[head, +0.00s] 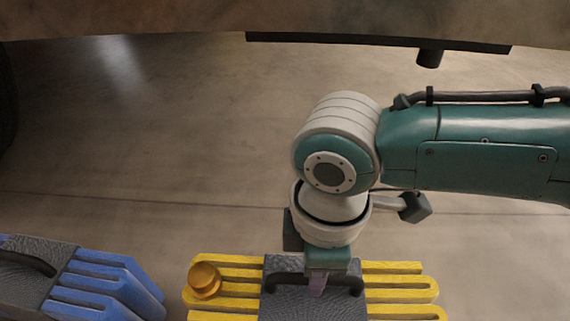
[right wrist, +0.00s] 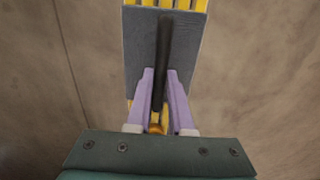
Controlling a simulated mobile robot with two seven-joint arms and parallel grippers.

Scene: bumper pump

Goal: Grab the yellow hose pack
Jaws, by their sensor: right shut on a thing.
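The yellow hose pack (head: 225,271) lies at the bottom centre of the head view, with yellow ribbed hose on both sides of a dark grey textured middle piece. A black handle (right wrist: 165,48) runs along that grey piece in the right wrist view. My right gripper (head: 318,284) is over the grey piece at the handle. In the right wrist view its pale purple fingers (right wrist: 160,102) stand on either side of the handle and are shut on it. My left gripper is not in view.
A blue hose pack (head: 107,283) with a grey middle and dark handle lies at the lower left. A gold round knob (head: 204,280) sits on the yellow pack's left part. A large brown body with a dark bar (head: 375,42) spans the top. The floor between is clear.

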